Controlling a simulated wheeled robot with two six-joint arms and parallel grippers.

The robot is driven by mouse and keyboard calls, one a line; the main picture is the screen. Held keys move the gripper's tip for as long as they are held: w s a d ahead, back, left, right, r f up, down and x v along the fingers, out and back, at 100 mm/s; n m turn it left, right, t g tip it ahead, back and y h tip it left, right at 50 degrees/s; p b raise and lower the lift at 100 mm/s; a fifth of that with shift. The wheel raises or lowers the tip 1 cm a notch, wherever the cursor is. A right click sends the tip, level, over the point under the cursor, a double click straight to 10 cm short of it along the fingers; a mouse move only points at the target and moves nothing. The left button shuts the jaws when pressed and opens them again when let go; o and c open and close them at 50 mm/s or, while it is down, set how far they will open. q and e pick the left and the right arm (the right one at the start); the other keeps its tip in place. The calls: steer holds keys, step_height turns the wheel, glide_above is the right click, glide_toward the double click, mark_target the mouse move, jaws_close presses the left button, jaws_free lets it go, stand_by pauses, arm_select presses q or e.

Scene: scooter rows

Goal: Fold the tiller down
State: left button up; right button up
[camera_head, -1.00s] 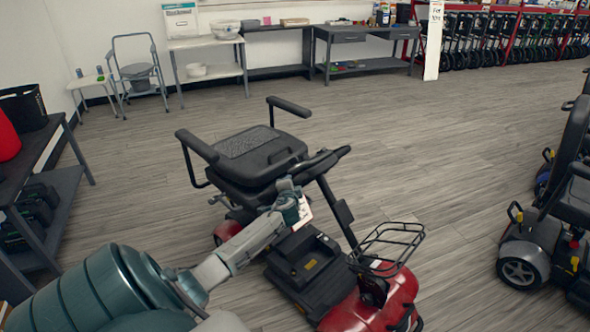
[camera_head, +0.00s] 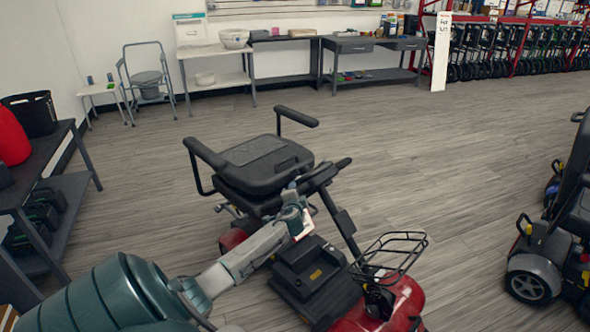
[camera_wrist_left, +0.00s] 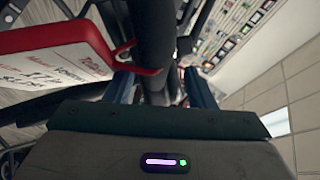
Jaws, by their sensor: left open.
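The red and black scooter (camera_head: 385,308) stands in the middle of the head view. Its tiller (camera_head: 342,220) is raised and leans back toward the black seat (camera_head: 265,162), with the handlebar near the seat's front edge. My left gripper (camera_head: 302,190) is at the upper tiller, beside the handlebar, partly hidden by my own wrist. In the left wrist view, my open fingers (camera_wrist_left: 160,88) have the dark tiller post (camera_wrist_left: 153,45) between them; I cannot tell if they touch it. A white tag with a red edge (camera_wrist_left: 60,62) hangs close to the left finger. My right gripper is not in view.
A front basket (camera_head: 392,252) sits on the scooter's nose. Another scooter (camera_head: 535,262) stands at the right edge. A dark shelf table (camera_head: 75,190) is at the left, and white and grey tables line the back wall. The wooden floor behind the scooter is clear.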

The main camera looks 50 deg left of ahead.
arm_select(q)
steer(key=shift+d, duration=0.1)
steer(key=v, duration=1)
steer(key=shift+s+d, duration=0.2)
steer(key=shift+s, duration=0.05)
steer(key=shift+c, duration=0.3)
